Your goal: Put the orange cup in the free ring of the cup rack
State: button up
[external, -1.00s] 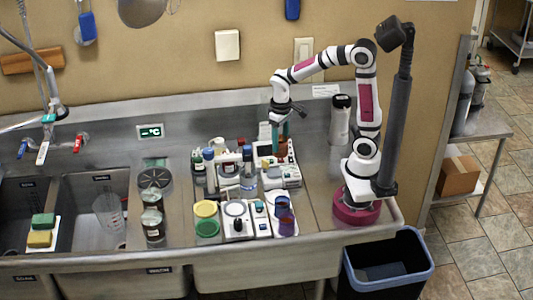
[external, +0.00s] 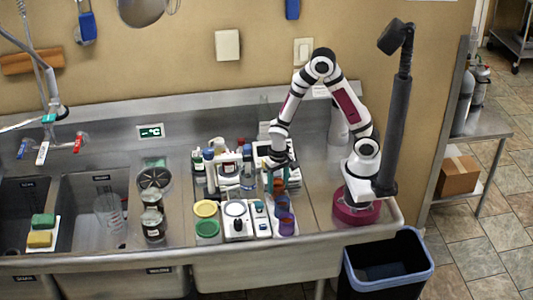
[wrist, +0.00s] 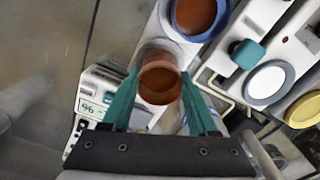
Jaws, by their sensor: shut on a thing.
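The orange cup (wrist: 160,84) is between the two teal fingertips of my gripper (wrist: 159,78) in the wrist view, and the gripper is shut on it. The cup looks upright, with its open mouth toward the camera. A blue-rimmed cup with an orange-brown inside (wrist: 197,14) stands in the rack just ahead of the held cup. The ring beneath the held cup is hidden.
A purple cup (external: 286,225) stands at the rack's front end. Left of the rack are a white scale (external: 238,226), a yellow lid (external: 205,208) and a green lid (external: 207,227). A device with a display (wrist: 92,106) is close by. Bare steel lies right of the rack.

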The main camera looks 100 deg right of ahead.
jog(key=shift+f, duration=0.25)
jog(key=shift+f, duration=0.1)
jog(key=o, duration=1.4)
notch_tip(320, 180, up, 12)
jog(key=s+a+r+n, duration=0.2)
jog(key=s+a, duration=0.2)
jog(key=s+a+r+n+y, duration=0.1)
jog(key=s+a+r+n, duration=0.1)
jog(key=s+a+n, duration=0.1)
jog(key=s+a+r+n, duration=0.2)
jog(key=s+a+n, duration=0.1)
jog(key=s+a, duration=0.3)
jog(key=shift+s+r+y, duration=0.1)
jog(key=shift+r+y, duration=0.1)
jog(key=shift+y, duration=0.2)
